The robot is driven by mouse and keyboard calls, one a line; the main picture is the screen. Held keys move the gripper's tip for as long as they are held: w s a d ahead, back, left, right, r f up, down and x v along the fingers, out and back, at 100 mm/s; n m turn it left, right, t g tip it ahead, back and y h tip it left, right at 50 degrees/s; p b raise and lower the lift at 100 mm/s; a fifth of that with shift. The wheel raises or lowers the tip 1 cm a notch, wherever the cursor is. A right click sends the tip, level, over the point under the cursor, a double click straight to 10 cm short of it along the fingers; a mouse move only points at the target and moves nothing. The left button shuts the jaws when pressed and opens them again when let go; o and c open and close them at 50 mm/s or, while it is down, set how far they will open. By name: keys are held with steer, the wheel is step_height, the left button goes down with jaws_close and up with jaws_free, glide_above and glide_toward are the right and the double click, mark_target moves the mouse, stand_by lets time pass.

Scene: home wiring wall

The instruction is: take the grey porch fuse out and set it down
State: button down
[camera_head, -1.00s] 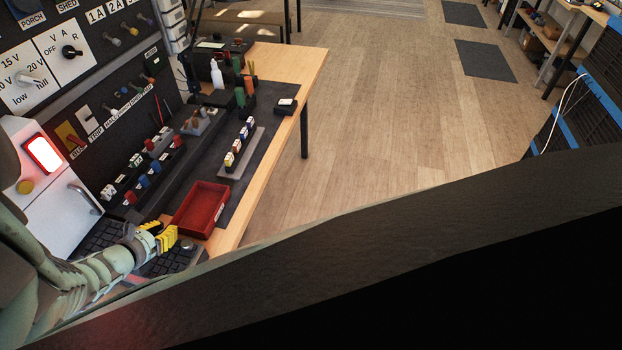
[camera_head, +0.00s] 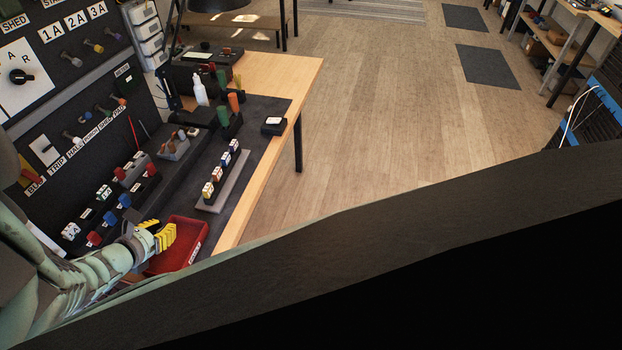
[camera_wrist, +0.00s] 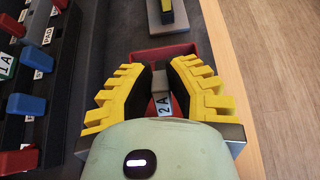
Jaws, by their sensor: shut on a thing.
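My gripper (camera_head: 165,237) has yellow ridged fingers and is above the red tray (camera_head: 182,222) at the bench's front. The wrist view shows its fingers (camera_wrist: 160,85) closed on a small grey fuse (camera_wrist: 157,78) with a white label reading 2A. The fuse is over the red tray, whose far rim (camera_wrist: 160,53) shows behind the fingers. I cannot tell how high the fuse is held. In the head view the fuse is hidden by my fingers.
Fuse holders with red and blue handles (camera_head: 123,200) stand left of the tray. A grey strip with several coloured, white-labelled fuses (camera_head: 220,178) lies beyond it. A lamp and a white bottle (camera_head: 200,92) stand further back. Bare wood (camera_head: 262,160) runs along the right edge.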

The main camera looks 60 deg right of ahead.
steer(key=shift+s+d+f+b, duration=0.1)
steer(key=shift+d+f+b, duration=0.05)
steer(key=shift+f+b, duration=2.4)
steer(key=shift+f, duration=0.15)
steer(key=c, duration=0.9)
jaws_free()
steer(key=shift+w+r, duration=0.2)
steer(key=shift+r, duration=0.4)
steer(key=shift+s+r, duration=0.1)
steer(key=shift+r, duration=4.35)
